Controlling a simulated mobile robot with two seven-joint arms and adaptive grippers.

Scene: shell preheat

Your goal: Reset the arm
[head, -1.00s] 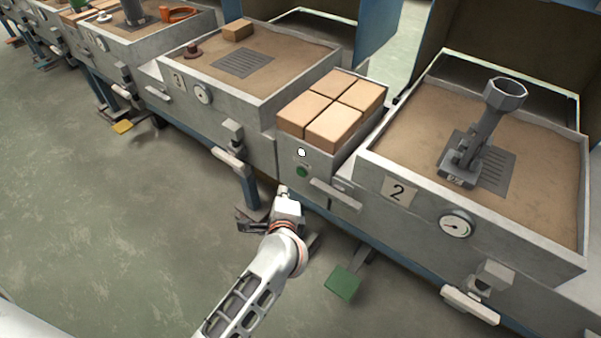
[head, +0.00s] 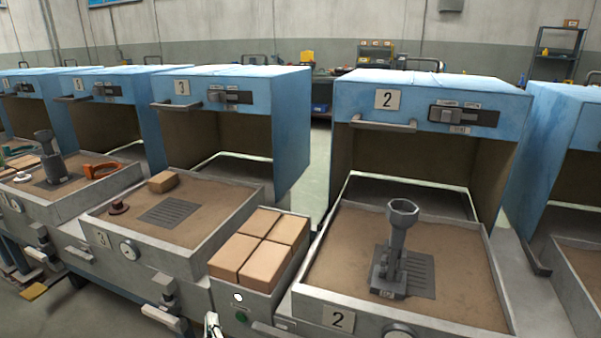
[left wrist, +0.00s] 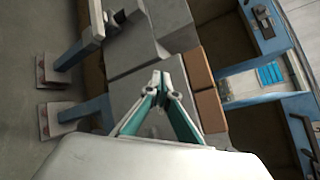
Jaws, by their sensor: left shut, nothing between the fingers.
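My left gripper (left wrist: 161,78) is shut and empty in the left wrist view, its two teal-edged fingers meeting at the tips. In the head view only a small pale part of my left arm (head: 213,326) shows at the bottom edge, in front of the grey block housing. The gripper points towards the grey side of the stations in the left wrist view, and I cannot tell the exact gap. My right gripper is in neither view.
Station 2 has a sand bed (head: 340,255) with a dark metal shell holder (head: 395,245) and a raised blue hood (head: 425,100). A box of several tan blocks (head: 262,250) stands left of it. Station 3 (head: 180,210) and more stations line up leftwards.

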